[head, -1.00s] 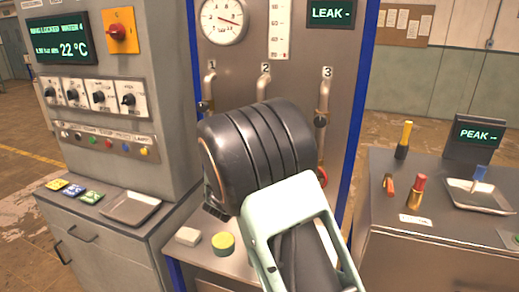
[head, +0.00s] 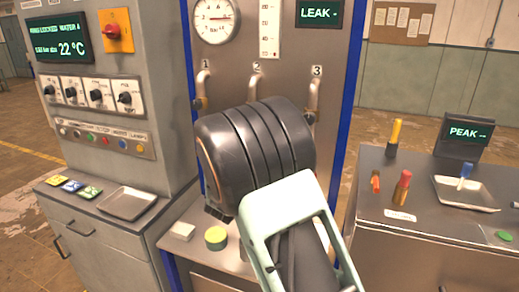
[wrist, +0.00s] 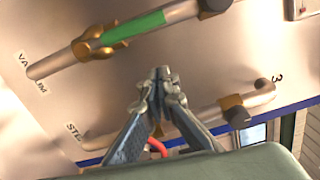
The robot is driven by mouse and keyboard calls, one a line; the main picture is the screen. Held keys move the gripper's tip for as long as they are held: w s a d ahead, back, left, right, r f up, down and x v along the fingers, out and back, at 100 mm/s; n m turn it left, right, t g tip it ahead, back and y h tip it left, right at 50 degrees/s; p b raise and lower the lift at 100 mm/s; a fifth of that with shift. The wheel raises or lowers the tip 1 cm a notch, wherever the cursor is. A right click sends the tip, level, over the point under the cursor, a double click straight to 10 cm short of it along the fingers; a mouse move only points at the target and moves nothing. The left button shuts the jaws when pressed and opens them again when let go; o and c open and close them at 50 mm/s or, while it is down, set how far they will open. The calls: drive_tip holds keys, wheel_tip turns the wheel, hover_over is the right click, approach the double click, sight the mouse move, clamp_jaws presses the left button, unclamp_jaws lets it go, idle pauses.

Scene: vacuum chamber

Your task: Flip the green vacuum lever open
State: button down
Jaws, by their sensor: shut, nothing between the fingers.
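The green vacuum lever (wrist: 132,32) shows in the wrist view, lying along a metal pipe with brass fittings, beside the printed word VACUUM. My gripper (wrist: 162,74) is shut and empty, its fingertips together below and to the right of the lever in the picture. A gap shows between the tips and the lever; depth is hard to judge. In the head view, my black wrist hides the gripper and the lever.
A second pipe with a brass valve (wrist: 235,110) runs below the fingers, near the number 3. A red curved part (wrist: 157,148) shows partly behind my gripper. In the head view, a bench (head: 420,243) with tools stands right, and a control cabinet (head: 150,75) left.

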drive_tip(key=b+v, duration=0.1)
drive_tip(key=v, duration=0.8)
drive_tip(key=shift+s+a, duration=0.15)
drive_tip(key=shift+a, duration=0.1)
